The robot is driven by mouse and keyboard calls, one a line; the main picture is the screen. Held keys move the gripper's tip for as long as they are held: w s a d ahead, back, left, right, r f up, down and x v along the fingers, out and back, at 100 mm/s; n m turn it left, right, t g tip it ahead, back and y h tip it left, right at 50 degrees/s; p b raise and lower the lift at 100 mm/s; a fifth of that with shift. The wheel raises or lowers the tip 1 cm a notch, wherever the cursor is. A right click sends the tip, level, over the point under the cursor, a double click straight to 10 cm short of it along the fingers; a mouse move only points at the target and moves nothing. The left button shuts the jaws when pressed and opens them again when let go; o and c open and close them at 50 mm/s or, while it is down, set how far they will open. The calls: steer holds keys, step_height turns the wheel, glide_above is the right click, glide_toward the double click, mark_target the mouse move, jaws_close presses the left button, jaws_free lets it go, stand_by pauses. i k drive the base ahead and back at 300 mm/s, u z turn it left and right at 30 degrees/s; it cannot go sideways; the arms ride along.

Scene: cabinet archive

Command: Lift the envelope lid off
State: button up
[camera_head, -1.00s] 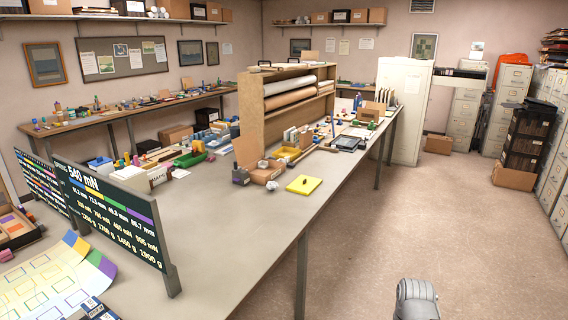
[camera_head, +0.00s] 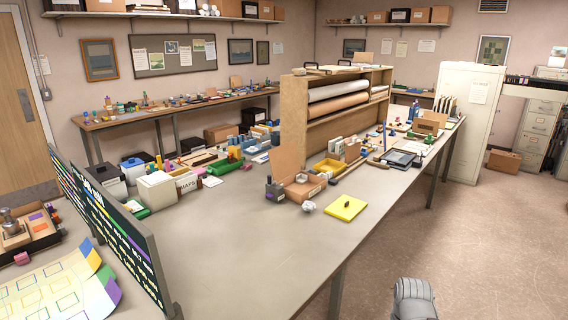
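I cannot tell for sure which thing is the envelope lid. A flat yellow square with a small dark knob (camera_head: 345,207) lies on the grey table (camera_head: 250,258), near its right edge. A white box with a lid-like top (camera_head: 157,190) stands further left on the same table, beside a box marked MAPS (camera_head: 186,184). My gripper is not in view. Only a grey rounded part of my arm shows at the bottom edge, right of the table.
An open cardboard box (camera_head: 305,187) and a crumpled grey lump (camera_head: 308,207) sit by the yellow square. A dark sign board (camera_head: 115,235) stands at the left. A wooden shelf with rolls (camera_head: 294,115) rises behind. The floor at right (camera_head: 490,250) is clear.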

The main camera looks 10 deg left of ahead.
mark_target(105, 173)
steer(key=u, duration=0.25)
steer(key=i, duration=0.8)
steer(key=u, duration=0.75)
steer(key=i, duration=0.6)
steer(key=u, duration=0.75)
steer(key=i, duration=0.6)
steer(key=u, duration=0.25)
steer(key=k, duration=0.9)
steer(key=z, duration=0.05)
steer(key=i, duration=0.1)
steer(key=u, duration=0.2)
